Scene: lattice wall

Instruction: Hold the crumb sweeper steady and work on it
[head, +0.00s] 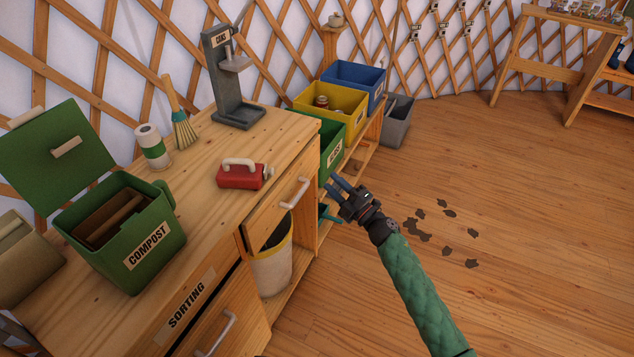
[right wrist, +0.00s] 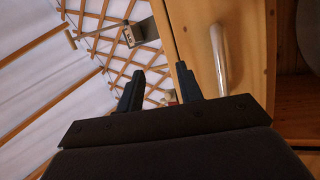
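A red block-shaped tool with a cream handle, which looks like the crumb sweeper (head: 236,178), lies on the wooden bench top (head: 215,200) near its front edge in the head view. My right gripper (head: 335,184) is in front of the bench's right end, to the right of the sweeper and apart from it. Its two dark fingers stand apart with nothing between them in the right wrist view (right wrist: 160,74). My left gripper is out of view.
A green compost bin (head: 157,240) with its lid up stands at the bench's left. A brush (head: 182,128), a roll (head: 152,147) and a grey stand (head: 238,112) are at the back. Green, yellow (head: 350,100) and blue bins stand beyond. The floor at right is open, with dark scraps (head: 417,230).

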